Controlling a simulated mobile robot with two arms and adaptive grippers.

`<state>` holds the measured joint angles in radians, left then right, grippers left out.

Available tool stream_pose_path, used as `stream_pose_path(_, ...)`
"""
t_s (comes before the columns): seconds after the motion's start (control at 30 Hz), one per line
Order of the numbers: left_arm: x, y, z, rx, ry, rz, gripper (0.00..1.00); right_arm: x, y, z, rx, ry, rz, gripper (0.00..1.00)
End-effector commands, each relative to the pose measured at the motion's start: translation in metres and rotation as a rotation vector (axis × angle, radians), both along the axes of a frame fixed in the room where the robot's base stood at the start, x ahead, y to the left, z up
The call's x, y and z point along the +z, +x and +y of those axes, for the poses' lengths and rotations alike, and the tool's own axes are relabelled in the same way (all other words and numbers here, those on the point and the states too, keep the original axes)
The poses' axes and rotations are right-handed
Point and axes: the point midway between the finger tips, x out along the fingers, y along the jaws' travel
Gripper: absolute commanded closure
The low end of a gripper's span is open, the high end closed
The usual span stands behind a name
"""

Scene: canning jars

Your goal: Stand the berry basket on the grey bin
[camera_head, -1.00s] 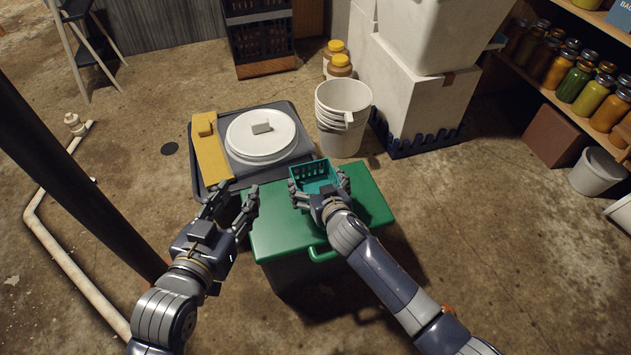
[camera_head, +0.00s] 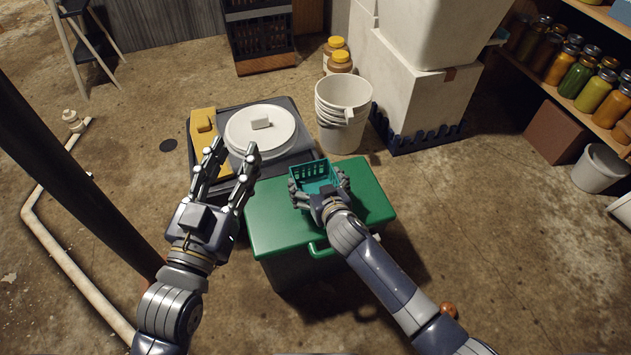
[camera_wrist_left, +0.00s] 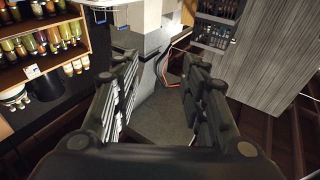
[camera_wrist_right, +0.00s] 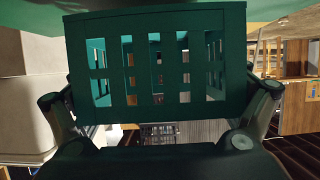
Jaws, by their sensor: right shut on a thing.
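The berry basket (camera_head: 316,172) is a small teal slatted basket at the far part of the green lid (camera_head: 275,220) of a dark box. My right gripper (camera_head: 319,188) is shut on it; the basket fills the right wrist view (camera_wrist_right: 155,100) between the fingers. I cannot tell whether it touches the lid. The grey bin (camera_head: 290,110) stands behind and left of the green lid, with a round white lid (camera_head: 262,130) and a yellow object (camera_head: 204,124) on top. My left gripper (camera_head: 232,153) is open and empty, in front of the grey bin's near side in the picture.
A stack of white buckets (camera_head: 342,112) stands right of the grey bin. White boxes (camera_head: 410,95) stand behind it on a dark blue pallet. A dark pole (camera_head: 75,185) is at the left. Jar shelves (camera_head: 570,80) are at the right. Green lid space beside the basket is clear.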

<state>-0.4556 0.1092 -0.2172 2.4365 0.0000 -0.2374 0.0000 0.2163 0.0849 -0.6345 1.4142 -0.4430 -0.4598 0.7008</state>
Motion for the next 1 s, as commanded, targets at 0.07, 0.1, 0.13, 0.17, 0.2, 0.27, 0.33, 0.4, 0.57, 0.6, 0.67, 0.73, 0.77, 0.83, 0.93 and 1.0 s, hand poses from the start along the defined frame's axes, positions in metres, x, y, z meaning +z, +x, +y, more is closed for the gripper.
stream_pose_path(0.07,0.005,-0.001,-0.001,-0.002,-0.008,-0.030,0.60,-0.003,0.000,0.000,0.000,0.000,0.000,0.29)
stream_pose_path(0.1,0.008,-0.001,-0.001,-0.003,-0.013,-0.046,0.60,-0.004,0.000,0.000,0.000,0.000,0.000,0.29)
stream_pose_path(0.13,0.011,-0.002,-0.001,-0.003,-0.016,-0.058,0.60,-0.004,0.000,0.000,0.000,0.000,0.000,0.29)
stream_pose_path(0.17,0.013,-0.002,-0.001,-0.004,-0.019,-0.071,0.60,-0.005,0.000,0.000,0.000,0.000,0.000,0.29)
stream_pose_path(0.2,0.016,-0.003,-0.002,-0.005,-0.023,-0.086,0.60,-0.006,0.000,0.000,0.000,0.000,0.000,0.29)
stream_pose_path(0.27,0.021,-0.004,-0.002,-0.007,-0.031,-0.111,0.60,-0.007,0.000,0.000,0.000,0.000,0.000,0.29)
stream_pose_path(0.33,0.026,-0.005,-0.002,-0.009,-0.038,-0.140,0.60,-0.009,0.000,0.000,0.000,0.000,0.000,0.29)
stream_pose_path(0.4,0.032,-0.007,-0.003,-0.010,-0.046,-0.168,0.60,-0.010,0.000,0.000,0.000,0.000,0.000,0.29)
stream_pose_path(0.57,0.044,-0.012,-0.003,-0.014,-0.064,-0.233,0.60,-0.014,0.000,0.000,0.000,-0.001,0.000,0.29)
stream_pose_path(0.6,0.047,-0.013,-0.003,-0.015,-0.068,-0.248,0.60,-0.015,0.000,0.000,0.000,-0.001,0.000,0.29)
stream_pose_path(0.67,0.051,-0.015,-0.004,-0.017,-0.075,-0.273,0.60,-0.016,0.000,0.000,0.000,-0.001,0.000,0.29)
stream_pose_path(0.73,0.057,-0.017,-0.004,-0.018,-0.083,-0.301,0.60,-0.018,0.000,0.000,0.000,-0.001,0.000,0.29)
stream_pose_path(0.77,0.059,-0.018,-0.003,-0.019,-0.086,-0.313,0.60,-0.018,0.000,0.000,0.000,-0.001,0.000,0.29)
stream_pose_path(0.83,0.063,-0.021,-0.003,-0.020,-0.093,-0.340,0.60,-0.020,0.000,0.000,0.000,-0.001,0.000,0.29)
stream_pose_path(0.93,0.069,-0.025,-0.003,-0.022,-0.103,-0.373,0.60,-0.022,0.000,0.000,0.000,-0.001,0.000,0.29)
stream_pose_path(1.0,0.073,-0.027,-0.003,-0.023,-0.109,-0.394,0.60,-0.023,0.000,0.000,0.000,-0.001,0.000,0.29)
